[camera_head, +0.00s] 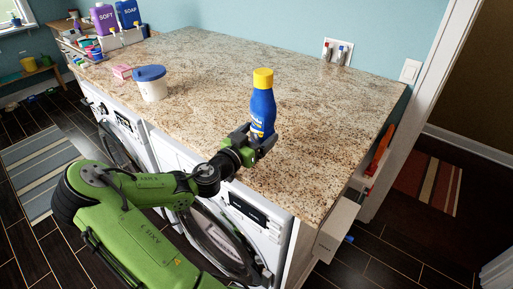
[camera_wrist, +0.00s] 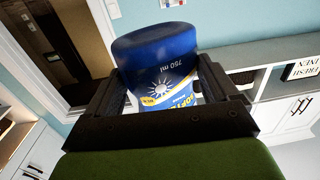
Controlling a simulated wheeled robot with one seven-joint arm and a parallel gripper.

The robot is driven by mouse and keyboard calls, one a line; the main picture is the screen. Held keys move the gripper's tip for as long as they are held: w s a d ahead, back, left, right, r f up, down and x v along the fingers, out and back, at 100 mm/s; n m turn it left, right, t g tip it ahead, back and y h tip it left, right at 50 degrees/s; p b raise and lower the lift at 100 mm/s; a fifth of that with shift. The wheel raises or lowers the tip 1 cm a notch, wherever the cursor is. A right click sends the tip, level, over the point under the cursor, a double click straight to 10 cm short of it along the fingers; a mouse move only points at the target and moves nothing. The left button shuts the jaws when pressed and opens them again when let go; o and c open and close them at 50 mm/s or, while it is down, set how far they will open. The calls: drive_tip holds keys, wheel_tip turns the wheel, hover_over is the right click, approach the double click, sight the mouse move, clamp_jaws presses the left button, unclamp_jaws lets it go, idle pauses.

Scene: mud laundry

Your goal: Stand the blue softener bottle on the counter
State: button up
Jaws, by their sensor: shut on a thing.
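The blue softener bottle (camera_head: 262,108) with a yellow cap is upright in the head view, cap up. My gripper (camera_head: 256,142) is shut on its lower part, one finger on each side. In the wrist view the bottle (camera_wrist: 158,62) sits between the fingers (camera_wrist: 165,95), with a dark blue rounded end toward the picture's top and its label print upside down. The speckled stone counter (camera_head: 325,125) lies behind and around the bottle in the head view. My gripper hides the bottle's base there, and I cannot tell whether it touches the counter.
A white tub with a blue lid (camera_head: 151,84) and a small pink box (camera_head: 122,72) stand on the counter's left part. The counter's middle and right are clear. Washing machines (camera_head: 222,215) stand below its front edge.

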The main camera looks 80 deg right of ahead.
drive_tip(key=shift+f, duration=1.75)
drive_tip(key=shift+f+b, duration=0.2)
drive_tip(key=shift+b, duration=0.35)
drive_tip(key=o, duration=1.5)
drive_tip(key=shift+a, duration=0.1)
drive_tip(key=shift+c, duration=0.2)
drive_tip(key=shift+r, duration=0.1)
drive_tip(key=shift+w+a+p, duration=0.1)
drive_tip(key=shift+a+p, duration=0.1)
drive_tip(key=shift+p, duration=0.1)
drive_tip(key=b+v, duration=0.4)
drive_tip(key=v, duration=0.7)
drive_tip(key=shift+a, duration=0.3)
